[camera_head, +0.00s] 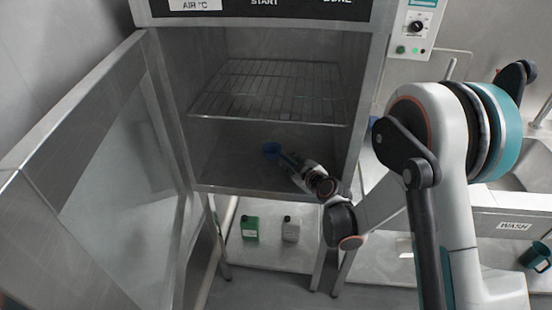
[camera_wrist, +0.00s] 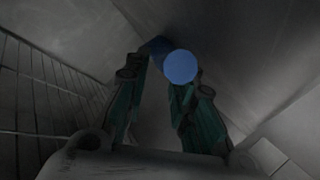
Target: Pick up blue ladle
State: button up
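The blue ladle (camera_head: 271,150) shows as a small blue shape on the floor of the open steel cabinet, towards its back. In the wrist view its blue round part (camera_wrist: 180,66) appears at the fingertips, overlapping the right finger, with a darker blue part behind it. My gripper (camera_head: 284,157) reaches into the lower part of the cabinet, its tips close to the ladle. In the wrist view my gripper (camera_wrist: 162,75) has a gap between its two fingers and looks open. Whether a finger touches the ladle is unclear, and the rest of the ladle is hidden.
A wire rack (camera_head: 270,92) spans the cabinet above my gripper. The cabinet's door (camera_head: 100,170) stands open at left. A teal mug (camera_head: 535,256) is at far right.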

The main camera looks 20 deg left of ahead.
aim_at(285, 159)
jog(key=b+x, duration=0.1)
jog(key=x, duration=0.2)
jog(key=shift+w+a+f, duration=0.1)
jog(key=shift+w+a, duration=0.1)
jog(key=shift+a, duration=0.15)
grip_shut()
